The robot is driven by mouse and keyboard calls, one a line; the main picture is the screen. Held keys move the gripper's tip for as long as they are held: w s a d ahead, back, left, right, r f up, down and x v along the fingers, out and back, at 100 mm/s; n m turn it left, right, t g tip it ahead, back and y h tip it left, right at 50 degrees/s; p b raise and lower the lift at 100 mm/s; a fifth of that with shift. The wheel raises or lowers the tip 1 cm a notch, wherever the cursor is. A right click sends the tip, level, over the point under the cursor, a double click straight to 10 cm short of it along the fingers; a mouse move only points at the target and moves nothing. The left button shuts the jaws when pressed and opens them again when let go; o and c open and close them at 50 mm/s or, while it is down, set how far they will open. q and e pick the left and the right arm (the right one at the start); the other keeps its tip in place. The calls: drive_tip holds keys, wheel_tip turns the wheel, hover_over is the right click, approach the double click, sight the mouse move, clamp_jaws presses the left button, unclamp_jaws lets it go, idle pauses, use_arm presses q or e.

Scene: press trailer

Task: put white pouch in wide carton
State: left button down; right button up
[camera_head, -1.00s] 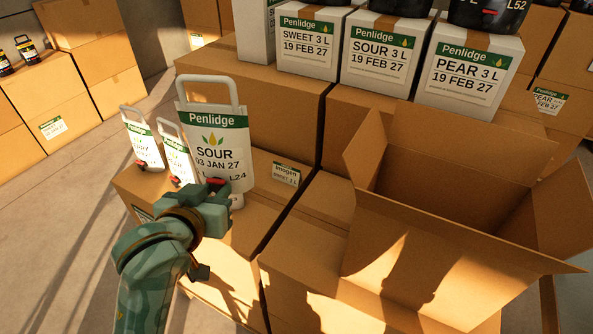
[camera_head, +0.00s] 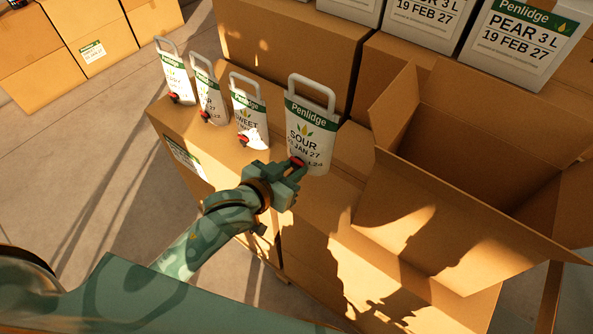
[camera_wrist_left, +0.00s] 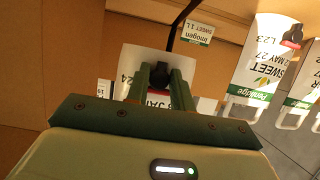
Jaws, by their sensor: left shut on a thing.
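A white pouch (camera_head: 313,139) with a green Penlidge band, a loop handle and the words SOUR and JAN 27 stands upright in the head view. My left gripper (camera_head: 296,171) is shut on its front low down, by the red and black tap. In the left wrist view the fingers (camera_wrist_left: 161,84) close on the dark tap, with the white pouch (camera_wrist_left: 146,60) behind. The open wide carton (camera_head: 440,217) is just right of the pouch, flaps up and out. Its floor is hidden. The pouch is outside it. My right gripper is not in view.
Several other white pouches, one marked SWEET (camera_head: 250,122), stand in a row on a closed carton (camera_head: 205,135) to the left. One shows in the left wrist view (camera_wrist_left: 262,65). White Penlidge boxes (camera_head: 510,45) stand behind the open carton. Bare floor (camera_head: 85,155) lies left.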

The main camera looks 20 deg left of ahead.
use_arm(q)
drive_tip(key=w, duration=0.1)
drive_tip(key=w+f, duration=0.1)
drive_tip(key=w, duration=0.1)
drive_tip(key=w+a+f+b, duration=0.1)
drive_tip(key=shift+w, duration=0.4)
drive_tip(key=w+f+b, duration=0.1)
drive_tip(key=w+f, duration=0.1)
drive_tip(key=w+a+f+b, duration=0.1)
drive_tip(key=w+f, duration=0.2)
drive_tip(key=shift+a+f+b, duration=0.15)
drive_tip(key=shift+f+b, duration=0.15)
drive_tip(key=shift+b, duration=0.05)
drive_tip(key=shift+w+f, duration=0.15)
drive_tip(key=shift+f, duration=0.15)
wheel_tip(320, 180, down, 3)
drive_tip(key=shift+f+b, duration=0.1)
drive_tip(key=shift+b, duration=0.75)
drive_tip(key=shift+r, duration=0.2)
drive_tip(key=shift+f, duration=0.15)
drive_tip(key=c, duration=1.2)
unclamp_jaws()
drive_tip(key=shift+f, duration=0.1)
